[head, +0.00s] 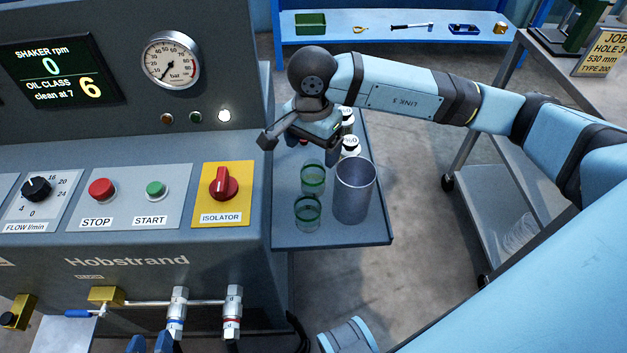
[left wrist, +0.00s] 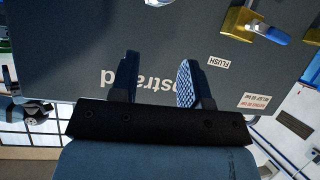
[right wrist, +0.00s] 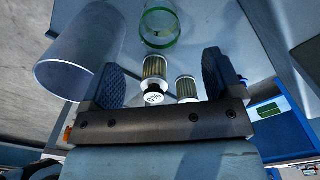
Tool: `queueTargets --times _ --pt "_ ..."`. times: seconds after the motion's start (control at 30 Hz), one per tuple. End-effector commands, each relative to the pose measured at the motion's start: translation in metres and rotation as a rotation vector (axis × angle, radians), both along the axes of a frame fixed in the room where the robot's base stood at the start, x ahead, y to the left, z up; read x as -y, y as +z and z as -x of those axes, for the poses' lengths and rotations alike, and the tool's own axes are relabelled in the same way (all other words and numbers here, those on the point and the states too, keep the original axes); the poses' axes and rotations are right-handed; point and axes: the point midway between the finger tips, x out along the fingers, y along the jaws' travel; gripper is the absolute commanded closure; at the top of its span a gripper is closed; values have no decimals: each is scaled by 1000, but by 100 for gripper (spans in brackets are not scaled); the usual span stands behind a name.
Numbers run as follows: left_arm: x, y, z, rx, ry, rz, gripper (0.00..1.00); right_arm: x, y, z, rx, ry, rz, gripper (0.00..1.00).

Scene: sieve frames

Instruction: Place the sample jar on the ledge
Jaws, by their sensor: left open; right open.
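Two clear glass jars with green bands, the near jar (head: 307,212) and the far jar (head: 313,178), stand upright on the grey ledge (head: 340,238) beside the machine. I cannot tell which is the sample jar. One green-banded jar (right wrist: 160,27) shows in the right wrist view, beyond the fingertips. My right gripper (head: 302,143) is over the far part of the ledge, open, with nothing held between its fingers (right wrist: 166,78). My left gripper (head: 150,344) is low in front of the machine, open and empty; its fingers (left wrist: 157,80) point at the machine's front.
A tall translucent cylinder (head: 354,192) stands right of the jars. White-capped filter cartridges (right wrist: 154,72) stand near my right gripper, partly hidden by it in the head view. Valves and pipes (head: 178,305) stick out of the machine's front. A trolley (head: 510,160) stands at right.

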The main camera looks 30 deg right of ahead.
Motion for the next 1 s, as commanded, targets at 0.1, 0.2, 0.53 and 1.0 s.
queueTargets --times 0.1,0.2,0.53,1.0 --pt "1 -2 0 3 -1 5 57 0 -24 1 -2 0 0 14" --pt "2 -2 0 5 -2 9 57 0 -36 0 -2 0 1 14" --pt "2 -2 -1 12 -2 13 57 -1 -61 2 -2 2 0 14" --pt "3 2 -1 24 -5 21 57 -1 -93 1 1 3 0 17"
